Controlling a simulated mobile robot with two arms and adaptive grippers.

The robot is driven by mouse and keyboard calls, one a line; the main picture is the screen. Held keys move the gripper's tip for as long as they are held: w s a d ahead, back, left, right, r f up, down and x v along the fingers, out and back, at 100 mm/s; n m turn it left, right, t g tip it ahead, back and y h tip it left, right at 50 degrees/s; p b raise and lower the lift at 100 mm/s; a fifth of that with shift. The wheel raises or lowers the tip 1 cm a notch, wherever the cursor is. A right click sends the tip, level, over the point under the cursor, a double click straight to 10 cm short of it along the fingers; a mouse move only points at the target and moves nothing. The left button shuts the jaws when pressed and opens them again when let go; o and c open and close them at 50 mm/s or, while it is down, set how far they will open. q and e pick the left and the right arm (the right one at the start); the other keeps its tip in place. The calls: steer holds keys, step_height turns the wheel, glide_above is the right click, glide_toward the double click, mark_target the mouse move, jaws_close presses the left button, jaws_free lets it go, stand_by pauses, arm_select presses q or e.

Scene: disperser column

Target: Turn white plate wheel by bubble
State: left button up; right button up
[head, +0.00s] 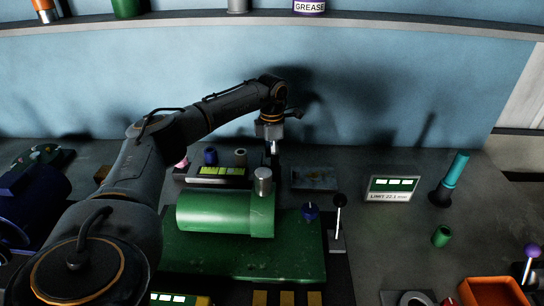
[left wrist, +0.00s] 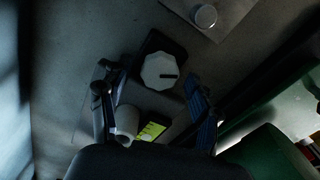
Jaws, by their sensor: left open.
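The white plate wheel (left wrist: 159,73) shows in the left wrist view as a pale many-sided disc with a dark mark, on a dark square base. I cannot make it out in the head view, where my left gripper is in the way. A yellow-green strip (left wrist: 151,131), which looks like the bubble level, lies near the wheel; it also shows in the head view (head: 217,170). My left gripper (left wrist: 150,98) is open and empty, its fingers on either side of the wheel's lower area. In the head view the left gripper (head: 272,146) points down behind the green machine.
A green cylinder (head: 220,213) on a green base (head: 240,258) stands in front. A black-knobbed lever (head: 339,205) and blue knob (head: 310,211) are to its right. A limit sign (head: 392,187), teal-handled tool (head: 453,178) and orange bin (head: 492,292) stand farther right.

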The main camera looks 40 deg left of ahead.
arm_select(q)
steer(key=shift+f, duration=0.1)
steer(key=c, duration=1.2)
steer(key=shift+m, duration=0.3)
steer(key=m, duration=0.3)
steer(key=shift+m, duration=0.4)
steer(key=m, duration=0.5)
steer(key=shift+m+p, duration=0.3)
steer(key=m, duration=0.9)
steer(key=shift+m, duration=0.3)
